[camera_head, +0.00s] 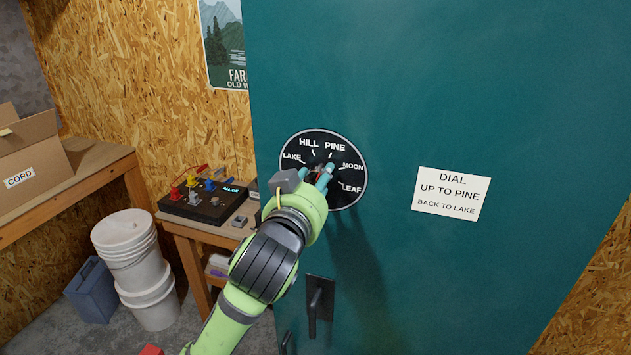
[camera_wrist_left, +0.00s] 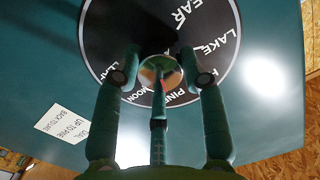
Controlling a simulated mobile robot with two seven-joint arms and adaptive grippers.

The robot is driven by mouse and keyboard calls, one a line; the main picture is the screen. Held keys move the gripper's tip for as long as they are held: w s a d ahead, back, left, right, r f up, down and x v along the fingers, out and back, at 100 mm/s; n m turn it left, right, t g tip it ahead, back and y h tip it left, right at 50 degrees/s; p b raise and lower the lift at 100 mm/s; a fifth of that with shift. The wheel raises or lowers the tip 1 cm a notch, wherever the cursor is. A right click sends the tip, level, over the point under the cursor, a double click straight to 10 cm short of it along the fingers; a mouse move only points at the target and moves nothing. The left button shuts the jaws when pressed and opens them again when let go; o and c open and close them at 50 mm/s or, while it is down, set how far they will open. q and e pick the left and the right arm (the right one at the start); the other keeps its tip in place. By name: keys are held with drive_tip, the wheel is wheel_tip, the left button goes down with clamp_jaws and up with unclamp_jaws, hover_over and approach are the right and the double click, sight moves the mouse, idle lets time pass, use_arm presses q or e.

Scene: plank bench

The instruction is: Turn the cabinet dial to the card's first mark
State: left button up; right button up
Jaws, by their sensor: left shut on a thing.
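The black round dial (camera_head: 343,177) is on the teal cabinet front (camera_head: 480,90). Its upper marks read LAKE, HILL, PINE, MOON and LEAF. My left gripper (camera_head: 321,173) is at the dial's centre, shut on the knob. In the left wrist view, its fingers (camera_wrist_left: 160,68) surround the round knob (camera_wrist_left: 152,74). A red pointer shows there, seemingly toward PINE; a finger partly hides that area. The white card (camera_head: 451,194), right of the dial, reads DIAL, UP TO PINE, BACK TO LAKE. My right gripper is not in view.
A dark handle (camera_head: 319,304) sits below the dial on the cabinet. A small bench left of the cabinet bears a control box with coloured knobs (camera_head: 207,201). White buckets (camera_head: 128,240), a blue container (camera_head: 92,290) and a cardboard box (camera_head: 28,155) stand farther left.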

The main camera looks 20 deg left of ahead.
use_arm(q)
drive_tip(key=shift+a+r, duration=0.1)
drive_tip(key=shift+r, duration=0.35)
drive_tip(key=o, duration=1.1)
drive_tip(key=shift+o, duration=0.2)
drive_tip(key=shift+w+f, duration=0.1)
drive_tip(key=shift+f, duration=0.15)
